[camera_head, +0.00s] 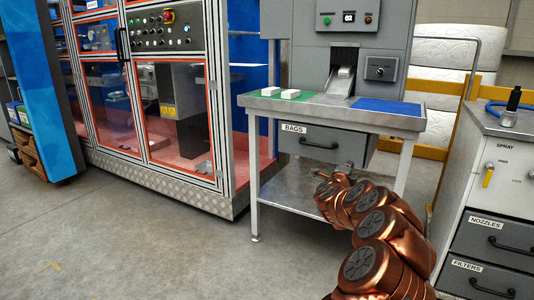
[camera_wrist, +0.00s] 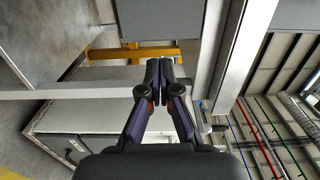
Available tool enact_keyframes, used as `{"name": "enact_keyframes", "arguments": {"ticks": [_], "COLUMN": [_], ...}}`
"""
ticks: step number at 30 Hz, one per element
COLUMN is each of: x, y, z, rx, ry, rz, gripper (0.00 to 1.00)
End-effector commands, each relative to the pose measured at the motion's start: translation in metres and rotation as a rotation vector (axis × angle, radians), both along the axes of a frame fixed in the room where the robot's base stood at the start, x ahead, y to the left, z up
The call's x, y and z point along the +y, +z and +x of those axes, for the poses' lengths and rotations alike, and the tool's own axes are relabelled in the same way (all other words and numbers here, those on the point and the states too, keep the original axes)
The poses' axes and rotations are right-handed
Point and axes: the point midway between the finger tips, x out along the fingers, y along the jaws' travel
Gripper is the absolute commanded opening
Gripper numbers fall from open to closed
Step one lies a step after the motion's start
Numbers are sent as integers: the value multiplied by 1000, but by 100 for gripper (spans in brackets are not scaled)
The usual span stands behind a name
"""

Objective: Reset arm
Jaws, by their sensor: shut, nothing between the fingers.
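My copper-coloured arm reaches in from the lower right of the head view, bent towards the front of the grey table. My gripper (camera_wrist: 159,72) shows in the wrist view with its two dark fingers together and nothing between them. In the head view the arm's far end is near the BAGS drawer (camera_head: 320,143), below the table top; whether it touches anything cannot be told. The fingers are too small to make out there.
The table (camera_head: 428,122) carries a green mat (camera_head: 310,110), white blocks (camera_head: 290,94) and a blue mat (camera_head: 388,106). A drawer cabinet (camera_head: 490,205) stands at right, close to my arm. A glazed enclosure (camera_head: 176,120) stands at left. The floor (camera_head: 150,245) at front left is clear.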

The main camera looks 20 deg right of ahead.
Motion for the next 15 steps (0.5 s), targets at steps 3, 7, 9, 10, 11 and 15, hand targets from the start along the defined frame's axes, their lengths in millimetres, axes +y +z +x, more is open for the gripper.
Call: {"name": "enact_keyframes", "arguments": {"ticks": [3, 7, 9, 10, 11, 15], "x": [1, 22, 45, 58, 72, 148], "y": [2, 21, 40, 48, 57, 100], "z": [1, 12, 23, 28, 33, 50], "rx": [1, 19, 40, 55, 69, 150], "ry": [4, 65, 133, 171, 210, 413], "rz": [0, 4, 3, 4, 2, -16], "gripper": [0, 0, 0, 0, 0, 0]}}
